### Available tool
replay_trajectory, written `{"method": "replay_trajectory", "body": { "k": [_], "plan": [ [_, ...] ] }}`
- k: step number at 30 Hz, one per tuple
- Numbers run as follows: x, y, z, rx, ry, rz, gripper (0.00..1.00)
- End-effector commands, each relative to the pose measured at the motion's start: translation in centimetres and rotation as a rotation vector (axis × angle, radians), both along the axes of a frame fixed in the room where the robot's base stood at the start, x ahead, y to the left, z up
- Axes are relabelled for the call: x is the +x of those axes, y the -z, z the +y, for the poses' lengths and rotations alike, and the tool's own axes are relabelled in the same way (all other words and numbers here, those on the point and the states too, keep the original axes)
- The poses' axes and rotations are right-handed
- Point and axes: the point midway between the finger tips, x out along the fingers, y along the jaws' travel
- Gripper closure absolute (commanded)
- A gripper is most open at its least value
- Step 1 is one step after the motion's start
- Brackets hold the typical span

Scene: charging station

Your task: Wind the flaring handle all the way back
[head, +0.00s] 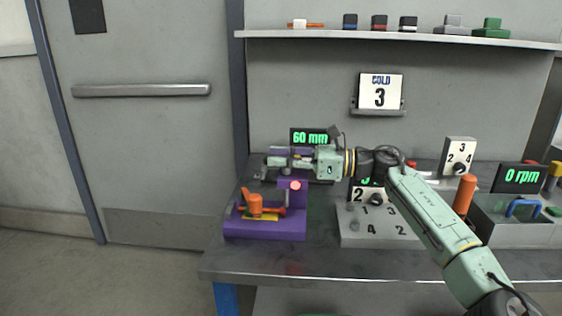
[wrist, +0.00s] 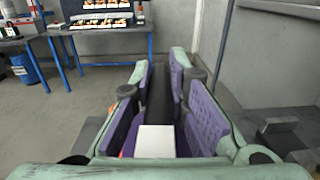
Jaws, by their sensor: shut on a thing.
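The purple flaring station (head: 264,228) stands at the left end of the bench, with an orange clamp part (head: 255,204) on its base and a lit red lamp (head: 295,185). My gripper (head: 274,162) is level above the station, pointing left in the head view.
A "60 mm" display (head: 309,137) stands just behind my gripper. A grey numbered box (head: 380,230) and an orange cylinder (head: 465,194) are to the right. A shelf (head: 400,38) with small blocks hangs above. Open floor and a door (head: 140,150) lie left.

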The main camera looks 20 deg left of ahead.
Motion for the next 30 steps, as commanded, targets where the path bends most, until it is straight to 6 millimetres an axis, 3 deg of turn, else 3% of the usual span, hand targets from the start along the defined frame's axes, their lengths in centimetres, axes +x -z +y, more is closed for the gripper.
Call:
{"method": "replay_trajectory", "body": {
  "k": [9,10,18,30],
  "plan": [
    [-0.19,-0.21,0.14,0.003,-0.006,0.0,1.0],
    [-0.2,-0.22,0.14,0.003,-0.006,0.0,0.84],
    [-0.11,-0.16,0.09,0.002,-0.003,-0.001,0.66],
    [0.13,-0.14,-0.56,0.003,0.0,0.0,0.65]
  ]
}}
